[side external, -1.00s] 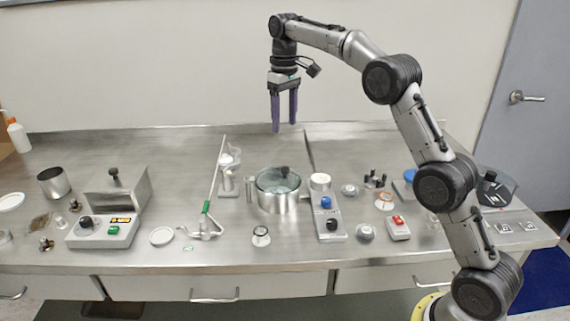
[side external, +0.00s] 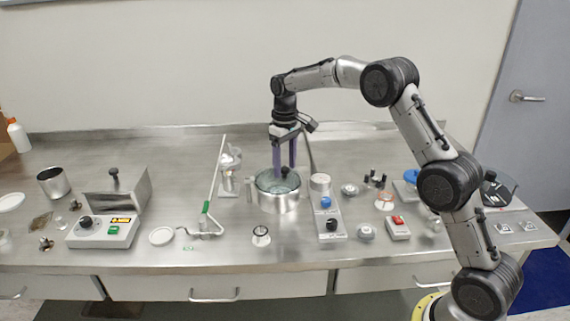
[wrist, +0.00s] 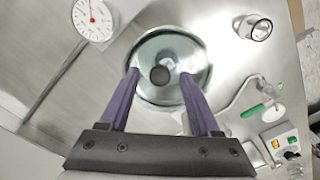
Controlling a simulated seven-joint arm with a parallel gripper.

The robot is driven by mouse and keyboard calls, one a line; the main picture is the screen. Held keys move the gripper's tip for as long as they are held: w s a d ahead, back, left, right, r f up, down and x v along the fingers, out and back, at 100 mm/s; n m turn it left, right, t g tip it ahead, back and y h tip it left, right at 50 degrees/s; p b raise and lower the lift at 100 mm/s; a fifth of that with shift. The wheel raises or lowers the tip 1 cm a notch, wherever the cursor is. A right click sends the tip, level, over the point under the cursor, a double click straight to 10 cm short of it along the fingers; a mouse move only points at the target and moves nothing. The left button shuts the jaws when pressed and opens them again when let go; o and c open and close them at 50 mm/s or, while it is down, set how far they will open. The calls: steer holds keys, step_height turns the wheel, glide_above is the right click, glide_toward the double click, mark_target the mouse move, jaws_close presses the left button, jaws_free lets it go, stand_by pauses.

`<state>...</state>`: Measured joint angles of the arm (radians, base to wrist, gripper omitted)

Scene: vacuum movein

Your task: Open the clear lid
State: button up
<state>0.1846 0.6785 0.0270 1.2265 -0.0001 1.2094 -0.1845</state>
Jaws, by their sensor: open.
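The clear lid (wrist: 172,46) lies on the round metal chamber (side external: 279,204) and has a dark knob (wrist: 160,74) at its middle. The chamber stands near the middle of the bench. My gripper (side external: 284,171) points down over the lid, its purple fingers apart. In the wrist view, the gripper (wrist: 158,75) has a finger on either side of the knob, with gaps to both. In the side view the fingers partly hide the knob. I cannot tell whether the fingertips are level with the knob or touch the lid.
A control box with blue and black knobs (side external: 328,217) stands close right of the chamber. A round gauge (wrist: 93,20) shows in the wrist view.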

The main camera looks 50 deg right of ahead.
jaws_close()
stand_by(0.3)
stand_by(1.2)
